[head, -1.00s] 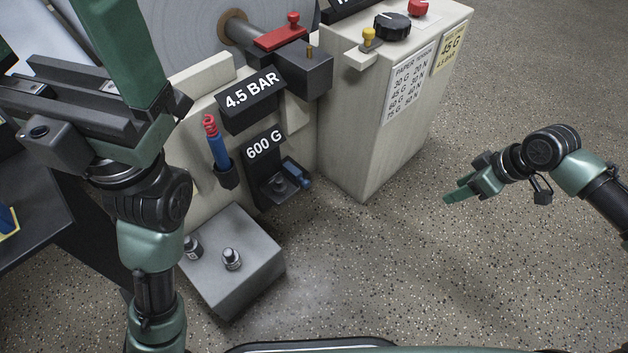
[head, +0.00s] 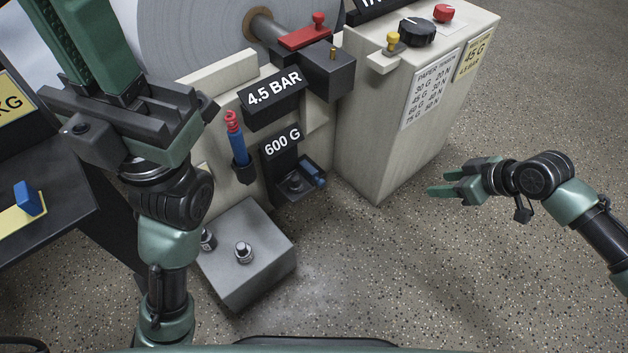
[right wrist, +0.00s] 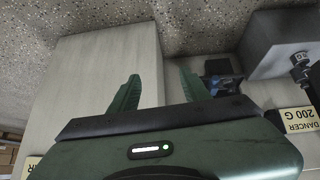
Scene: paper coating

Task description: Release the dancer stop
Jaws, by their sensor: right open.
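I cannot tell for sure which part is the dancer stop. A yellow knob (head: 392,42) stands on a small ledge of the pale cabinet (head: 400,130). A red lever (head: 305,36) lies on a dark block. A label reading "DANCER 200 G" (right wrist: 300,120) shows upside down in the right wrist view. My right gripper (head: 442,184) is open and empty over bare floor, right of the cabinet; its spread fingers (right wrist: 158,85) show in the right wrist view. My left gripper (head: 90,60) is large at upper left, its fingertips out of sight or unclear.
A large paper roll (head: 190,40) is behind the machine. A red-topped blue handle (head: 237,145) and a blue latch (head: 313,172) are on the front. A grey box (head: 245,270) with metal knobs stands below. A dark table (head: 60,225) is at left; floor at right is clear.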

